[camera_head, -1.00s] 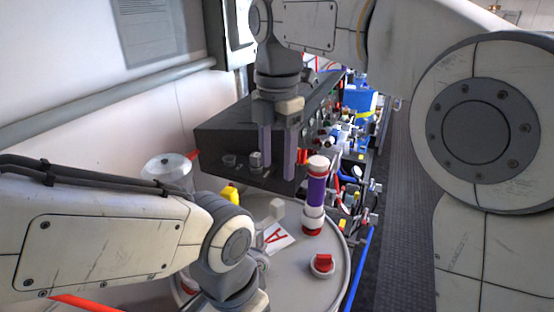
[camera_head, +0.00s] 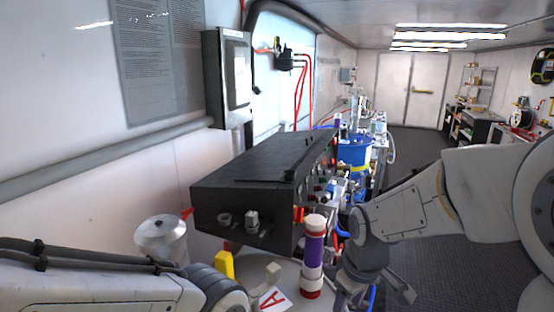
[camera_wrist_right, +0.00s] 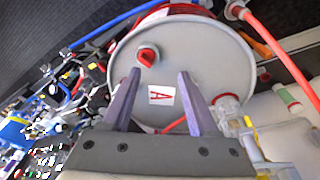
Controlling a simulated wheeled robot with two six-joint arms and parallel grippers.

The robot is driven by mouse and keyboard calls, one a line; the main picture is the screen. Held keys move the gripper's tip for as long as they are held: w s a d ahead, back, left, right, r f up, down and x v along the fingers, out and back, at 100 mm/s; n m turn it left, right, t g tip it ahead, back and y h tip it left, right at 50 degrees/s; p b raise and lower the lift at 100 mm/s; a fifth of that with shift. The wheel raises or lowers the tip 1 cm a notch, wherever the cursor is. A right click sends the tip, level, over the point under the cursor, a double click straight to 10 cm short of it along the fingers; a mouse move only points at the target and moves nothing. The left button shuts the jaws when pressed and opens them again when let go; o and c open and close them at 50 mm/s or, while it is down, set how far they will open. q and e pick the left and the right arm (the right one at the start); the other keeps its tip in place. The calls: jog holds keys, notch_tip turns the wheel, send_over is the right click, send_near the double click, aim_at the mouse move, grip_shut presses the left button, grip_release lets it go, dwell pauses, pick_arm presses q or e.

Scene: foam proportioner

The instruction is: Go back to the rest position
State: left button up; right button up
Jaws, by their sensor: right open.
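My right gripper (camera_wrist_right: 159,72) is open and empty in the right wrist view. Its two purple-grey fingers are spread above the round grey drum lid (camera_wrist_right: 195,50). In the head view the right arm comes in from the right, with its wrist low beside a purple tube (camera_head: 314,248) with white and red ends. The tube stands upright on the lid; I cannot tell how far the gripper is from it. My left arm (camera_head: 100,290) crosses the lower left of the head view, and its gripper is out of frame.
A dark metal box (camera_head: 250,185) stands behind the lid. A card marked A (camera_wrist_right: 161,95) and a red cap (camera_wrist_right: 148,56) are on the lid. A metal canister (camera_head: 160,238) and yellow object (camera_head: 224,266) are at left. Open floor (camera_head: 440,250) lies right.

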jog(key=s+d+f+m, duration=0.4)
jog(key=s+f+m, duration=0.1)
jog(key=m, duration=0.2)
jog(key=s+a+f+n+g+b, duration=0.2)
jog(key=s+a+n+b, duration=0.5)
jog(key=s+a, duration=0.6)
jog(key=s+f+b, duration=0.1)
jog(key=b, duration=0.1)
jog(key=shift+a+f+n+y+b, duration=0.25)
jog(key=shift+a+n+y+b, duration=0.05)
jog(key=shift+y, duration=0.1)
